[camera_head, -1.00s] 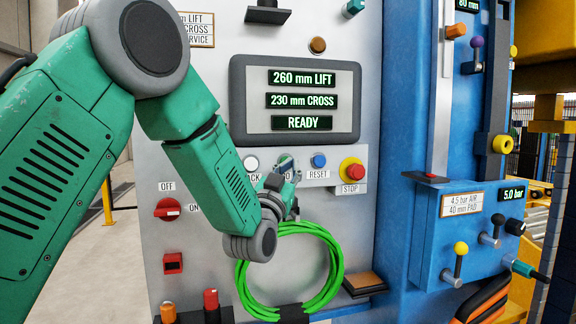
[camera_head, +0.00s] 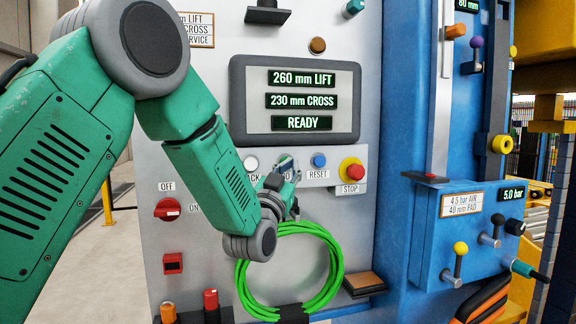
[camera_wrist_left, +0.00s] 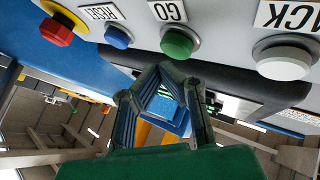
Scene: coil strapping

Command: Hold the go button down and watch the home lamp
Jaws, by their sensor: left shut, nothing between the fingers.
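The green go button (camera_wrist_left: 177,43) sits in the button row of the grey panel, with its GO label beside it in the left wrist view. In the head view my left gripper (camera_head: 289,172) is at this row and covers most of the button and label. In the left wrist view its fingers (camera_wrist_left: 163,82) are shut and empty, with their tips very close to the button; I cannot tell whether they touch it. A dark amber dome (camera_head: 317,45) above the display looks unlit. It has no readable label, so I cannot tell whether it is the home lamp.
The display (camera_head: 302,122) reads 260 mm LIFT, 230 mm CROSS and READY. A white button (camera_head: 251,163), blue reset button (camera_head: 319,161) and red stop button (camera_head: 352,169) flank the go button. A green hose coil (camera_head: 333,285) hangs just below my gripper.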

